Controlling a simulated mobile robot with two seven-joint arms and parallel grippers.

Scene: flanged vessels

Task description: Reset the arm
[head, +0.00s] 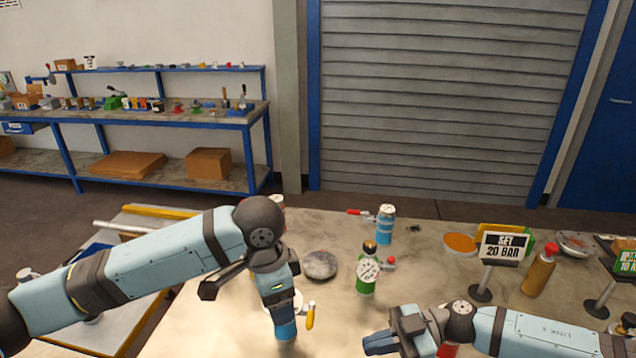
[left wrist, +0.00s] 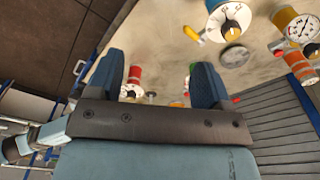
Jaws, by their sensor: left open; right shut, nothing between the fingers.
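My left arm (head: 150,270) comes in from the left and bends down at the wrist (head: 268,245) over the table. Vessels show beyond the fingers. My right gripper (head: 380,343) is low at the front of the table, pointing left. It is shut and empty, in front of the green bottle-like vessel (head: 367,272) and apart from it.
A blue vessel (head: 285,330) with a yellow lever stands partly hidden behind my left wrist. A blue can-like vessel (head: 386,225), a grey disc (head: 320,264), a "SET 20 BAR" sign (head: 503,246) and an orange bottle (head: 538,272) stand on the table. A workbench (head: 170,115) is behind.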

